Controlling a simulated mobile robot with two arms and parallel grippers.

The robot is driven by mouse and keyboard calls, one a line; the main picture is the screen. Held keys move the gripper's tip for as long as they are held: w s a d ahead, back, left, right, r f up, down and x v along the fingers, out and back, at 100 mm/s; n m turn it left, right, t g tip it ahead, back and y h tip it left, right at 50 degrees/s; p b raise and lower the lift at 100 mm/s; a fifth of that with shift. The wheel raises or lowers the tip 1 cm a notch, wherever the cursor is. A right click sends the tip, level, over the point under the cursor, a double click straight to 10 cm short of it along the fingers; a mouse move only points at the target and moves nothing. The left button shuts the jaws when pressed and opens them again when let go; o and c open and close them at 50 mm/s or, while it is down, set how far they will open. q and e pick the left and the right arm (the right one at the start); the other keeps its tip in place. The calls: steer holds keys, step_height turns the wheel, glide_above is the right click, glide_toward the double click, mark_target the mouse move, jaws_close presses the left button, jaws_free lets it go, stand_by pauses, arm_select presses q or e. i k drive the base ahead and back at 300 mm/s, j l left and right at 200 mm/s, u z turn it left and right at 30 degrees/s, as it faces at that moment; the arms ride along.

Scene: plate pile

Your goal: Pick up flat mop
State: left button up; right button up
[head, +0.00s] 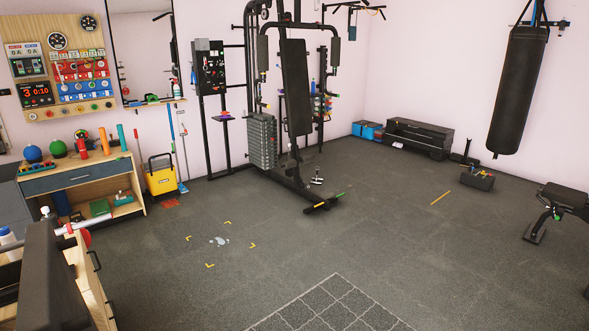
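In the head view, a long-handled tool that looks like the flat mop (184,188) leans upright against the back wall at the left. It has a thin handle and a small blue head on the floor. It stands just right of a yellow bucket (161,179). A second thin handle with a blue upper part (171,121) rises close beside it, and the bucket hides its lower part. Which handle belongs to the blue head is hard to tell at this size. Neither of my grippers is in view.
A wooden workbench (82,179) stands left of the bucket. A weight machine (293,100) stands to the right. A wooden cabinet (95,290) fills the near left.

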mark_target(183, 190)
steer(key=i+l+z, duration=0.2)
steer(key=i, duration=0.3)
steer(key=i+z, duration=0.15)
steer(key=i, duration=0.35)
steer(key=i+u, duration=0.8)
steer(key=i+l+u, duration=0.2)
steer(key=i+u, duration=0.2)
steer(key=i+j+u, duration=0.15)
steer(key=i+u, duration=0.15)
steer(key=i, duration=0.75)
steer(key=i+u, duration=0.3)
steer(key=i, duration=0.75)
steer(key=i+j+z, duration=0.15)
steer(key=i, duration=2.05)
